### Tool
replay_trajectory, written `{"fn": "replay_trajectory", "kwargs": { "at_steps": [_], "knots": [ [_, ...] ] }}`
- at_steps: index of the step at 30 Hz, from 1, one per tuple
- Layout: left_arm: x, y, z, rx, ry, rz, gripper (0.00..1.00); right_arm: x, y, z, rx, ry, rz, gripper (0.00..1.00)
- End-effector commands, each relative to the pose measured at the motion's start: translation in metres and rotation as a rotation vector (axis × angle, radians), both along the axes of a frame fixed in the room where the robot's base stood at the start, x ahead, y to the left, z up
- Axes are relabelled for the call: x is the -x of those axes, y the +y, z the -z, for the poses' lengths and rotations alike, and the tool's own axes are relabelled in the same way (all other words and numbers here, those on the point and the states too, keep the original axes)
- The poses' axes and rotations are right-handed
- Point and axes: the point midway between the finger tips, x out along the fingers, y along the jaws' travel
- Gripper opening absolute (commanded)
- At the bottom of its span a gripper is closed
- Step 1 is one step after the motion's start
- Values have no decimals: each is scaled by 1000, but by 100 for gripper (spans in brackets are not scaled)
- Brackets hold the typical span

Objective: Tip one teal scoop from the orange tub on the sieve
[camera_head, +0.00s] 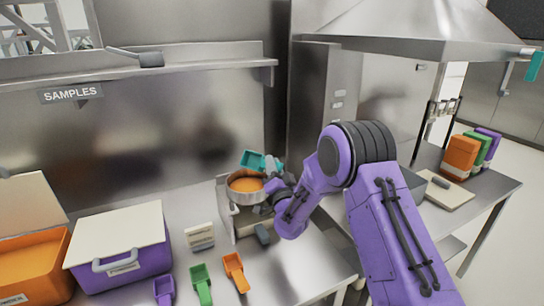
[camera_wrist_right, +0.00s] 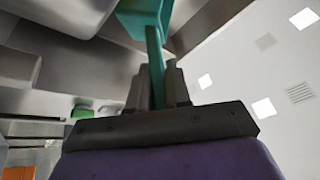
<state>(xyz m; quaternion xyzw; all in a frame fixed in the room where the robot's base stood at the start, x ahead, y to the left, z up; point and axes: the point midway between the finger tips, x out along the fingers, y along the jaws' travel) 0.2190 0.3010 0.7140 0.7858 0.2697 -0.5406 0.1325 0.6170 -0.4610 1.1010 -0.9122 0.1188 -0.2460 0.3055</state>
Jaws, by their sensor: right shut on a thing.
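My right gripper (camera_head: 272,177) is shut on the handle of the teal scoop (camera_head: 252,159), just above and behind the sieve's rim. In the right wrist view, the fingers (camera_wrist_right: 158,85) clasp the handle of the teal scoop (camera_wrist_right: 146,20). The scoop looks tilted; its inside is too small to make out. The round metal sieve (camera_head: 233,194) stands on a grey stand on the counter, with orange material in it. The orange tub (camera_head: 40,270) stands at the far left, with a pale lid raised behind it. My left gripper is out of view.
A purple tub (camera_head: 135,262) with a pale lid stands beside the orange tub. Purple (camera_head: 164,289), green (camera_head: 201,285) and orange (camera_head: 235,271) scoops lie along the counter front. A small pale block (camera_head: 200,237) stands left of the sieve. A shelf (camera_head: 140,70) runs above.

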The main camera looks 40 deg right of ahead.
Motion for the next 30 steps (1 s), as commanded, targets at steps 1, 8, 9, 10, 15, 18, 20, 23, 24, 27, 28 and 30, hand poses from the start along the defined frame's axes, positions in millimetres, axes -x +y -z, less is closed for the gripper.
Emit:
{"fn": "replay_trajectory", "kwargs": {
  "at_steps": [1,8,9,10,15,18,20,23,24,27,28,30],
  "knots": [
    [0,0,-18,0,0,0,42,0,-2,-10,-34,14,2,0],
    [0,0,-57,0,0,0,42,-1,-5,-13,-196,74,2,0],
    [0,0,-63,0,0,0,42,-1,-6,-13,-225,86,2,0],
    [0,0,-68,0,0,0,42,-1,-6,-14,-247,95,1,0],
    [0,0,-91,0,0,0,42,-2,-9,-12,-361,138,2,0],
    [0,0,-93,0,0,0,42,-2,-9,-9,-391,150,1,0],
    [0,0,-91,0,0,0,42,-2,-9,-7,-394,151,0,0],
    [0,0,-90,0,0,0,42,-2,-9,-6,-393,150,0,0],
    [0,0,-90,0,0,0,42,-2,-9,-6,-393,150,0,0],
    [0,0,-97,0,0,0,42,-2,-10,-9,-411,157,1,0],
    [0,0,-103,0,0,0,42,-2,-10,-11,-429,163,1,0],
    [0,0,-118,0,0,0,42,-2,-12,-14,-493,186,3,0]
  ]
}}
